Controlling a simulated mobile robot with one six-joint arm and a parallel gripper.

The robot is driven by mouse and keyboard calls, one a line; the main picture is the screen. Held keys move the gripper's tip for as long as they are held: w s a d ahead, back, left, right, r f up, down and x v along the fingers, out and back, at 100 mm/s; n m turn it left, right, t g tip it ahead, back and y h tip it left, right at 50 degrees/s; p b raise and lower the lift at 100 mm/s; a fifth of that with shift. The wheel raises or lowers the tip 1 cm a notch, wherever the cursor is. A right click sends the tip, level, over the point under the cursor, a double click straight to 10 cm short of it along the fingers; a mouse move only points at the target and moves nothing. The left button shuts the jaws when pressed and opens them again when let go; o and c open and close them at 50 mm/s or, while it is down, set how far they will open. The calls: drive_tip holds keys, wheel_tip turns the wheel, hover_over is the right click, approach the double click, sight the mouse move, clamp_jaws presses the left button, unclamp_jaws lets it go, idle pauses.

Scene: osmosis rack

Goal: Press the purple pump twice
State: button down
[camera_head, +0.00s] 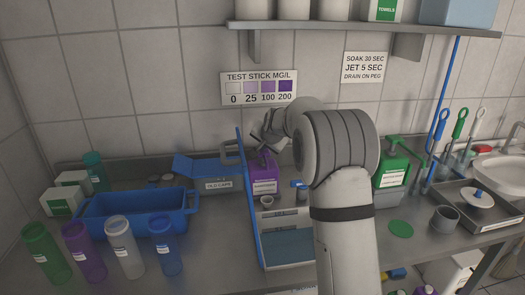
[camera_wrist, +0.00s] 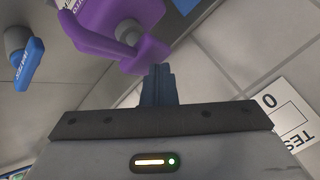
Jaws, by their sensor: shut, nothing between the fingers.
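In the wrist view the purple pump part (camera_wrist: 122,42) spreads across the upper middle, tilted by the camera angle. My gripper (camera_wrist: 160,70) is shut and empty. Its dark fingertips are right at the lower edge of the purple part in that view; I cannot tell whether they touch it. In the head view my gripper (camera_head: 268,143) is over the bottle's top, with the fingers hard to make out.
Several coloured bottles stand at the front left. A green pump bottle (camera_head: 391,170) is right of my arm. A shelf (camera_head: 370,30) hangs above.

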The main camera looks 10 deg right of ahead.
sight(264, 153)
drive_tip(key=shift+f, duration=0.55)
drive_tip(key=shift+r, duration=0.15)
drive_tip(key=shift+r+p, duration=0.7)
drive_tip(key=shift+r, duration=0.6)
drive_tip(key=shift+r+p, duration=1.8)
drive_tip(key=shift+r, duration=0.8)
